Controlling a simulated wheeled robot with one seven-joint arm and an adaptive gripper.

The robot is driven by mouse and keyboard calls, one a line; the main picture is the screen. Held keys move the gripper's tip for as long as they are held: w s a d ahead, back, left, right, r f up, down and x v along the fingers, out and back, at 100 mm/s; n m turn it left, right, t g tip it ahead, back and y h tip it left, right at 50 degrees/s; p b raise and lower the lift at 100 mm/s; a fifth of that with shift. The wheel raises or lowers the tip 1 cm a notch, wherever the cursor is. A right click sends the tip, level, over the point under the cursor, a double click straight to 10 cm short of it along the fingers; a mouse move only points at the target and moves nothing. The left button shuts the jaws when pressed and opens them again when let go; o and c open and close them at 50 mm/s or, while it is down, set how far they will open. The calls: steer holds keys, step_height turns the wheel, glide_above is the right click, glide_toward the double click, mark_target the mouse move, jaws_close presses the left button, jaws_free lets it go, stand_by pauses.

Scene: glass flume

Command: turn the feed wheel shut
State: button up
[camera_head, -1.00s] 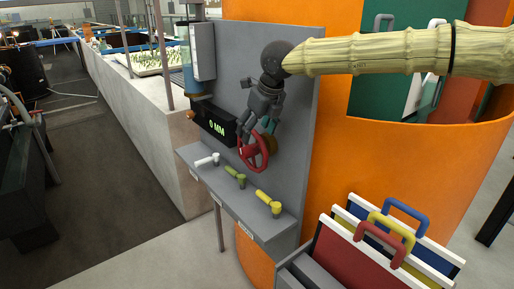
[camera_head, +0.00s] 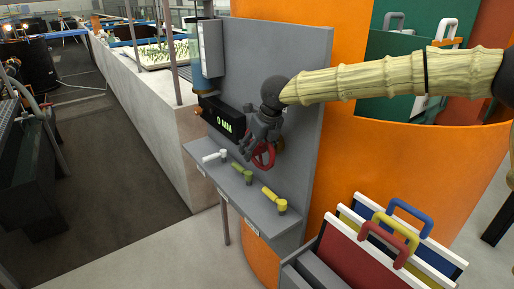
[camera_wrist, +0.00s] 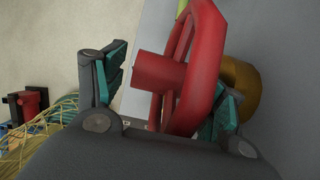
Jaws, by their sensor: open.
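The red feed wheel (camera_head: 264,155) is mounted on the grey panel, below and right of the display. In the wrist view the wheel (camera_wrist: 205,65) is close, with its hub and handle knob between my two fingers, and a brass fitting (camera_wrist: 238,88) behind it. My gripper (camera_head: 250,150) is open at the wheel, its teal-padded fingers (camera_wrist: 162,88) spread to either side of part of the wheel. The right finger lies close beside the rim; I cannot tell whether it touches. In the head view my gripper partly covers the wheel's left side.
A black display (camera_head: 222,120) reads 0 MM. Below, a grey shelf (camera_head: 225,185) carries a white, a green and a yellow handle. Panels with coloured handles (camera_head: 385,240) stand at the lower right. An orange curved wall (camera_head: 370,160) is behind my arm. Floor at left is open.

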steer(key=c, duration=1.5)
steer(key=shift+o, duration=0.2)
steer(key=shift+d+f+t+b, duration=0.1)
steer(key=shift+f+t+b, duration=0.2)
steer(key=shift+b, duration=0.6)
steer(key=shift+t+y+b, duration=0.6)
steer(key=shift+b, duration=0.6)
steer(key=shift+s+r+b, duration=0.1)
steer(key=shift+r+b, duration=0.05)
steer(key=shift+b, duration=0.25)
steer(key=o, duration=1.5)
steer(key=shift+c, duration=0.2)
steer(key=shift+r, duration=0.15)
